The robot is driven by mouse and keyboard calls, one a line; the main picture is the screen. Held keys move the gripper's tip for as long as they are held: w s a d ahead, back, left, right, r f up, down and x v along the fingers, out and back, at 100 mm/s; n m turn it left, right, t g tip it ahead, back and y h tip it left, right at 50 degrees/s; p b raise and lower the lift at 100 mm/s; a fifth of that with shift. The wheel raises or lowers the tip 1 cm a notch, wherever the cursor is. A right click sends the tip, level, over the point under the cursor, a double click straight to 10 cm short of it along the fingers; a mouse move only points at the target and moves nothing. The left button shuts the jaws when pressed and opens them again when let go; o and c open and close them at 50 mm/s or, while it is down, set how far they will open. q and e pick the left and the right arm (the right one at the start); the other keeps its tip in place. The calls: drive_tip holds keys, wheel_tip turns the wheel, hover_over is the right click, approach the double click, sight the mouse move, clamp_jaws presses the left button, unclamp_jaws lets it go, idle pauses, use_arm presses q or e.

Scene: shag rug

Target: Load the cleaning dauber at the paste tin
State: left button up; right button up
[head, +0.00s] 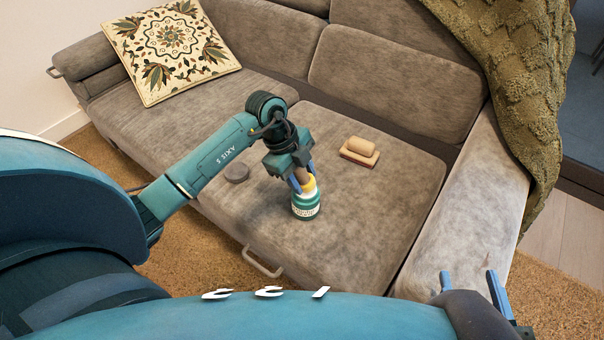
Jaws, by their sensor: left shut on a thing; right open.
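My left gripper (303,182) is shut on the cleaning dauber (301,174), whose brown handle shows between the blue fingers. The dauber points down at the paste tin (306,206), a green round container with a pale label and a white and yellow upper part. The tin stands upright on the sofa seat. The dauber's lower end is hidden by the fingers and the tin's top, so I cannot tell how far in it is. My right gripper (470,285) is open and empty at the bottom right, near the sofa's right arm, well away from the tin.
A grey round disc (235,172) lies on the seat left of the tin. A wooden-backed brush (360,151) lies to the right, behind it. A patterned cushion (170,48) and a green throw (510,75) are on the sofa (375,215). The front seat is clear.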

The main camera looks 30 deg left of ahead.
use_arm(q)
drive_tip(key=shift+f, duration=0.4)
use_arm(e)
drive_tip(key=shift+f, duration=0.2)
use_arm(q)
drive_tip(key=shift+s+f, duration=0.1)
use_arm(e)
drive_tip(key=shift+r, duration=0.4)
idle(1.5)
use_arm(q)
drive_tip(key=shift+p, duration=0.3)
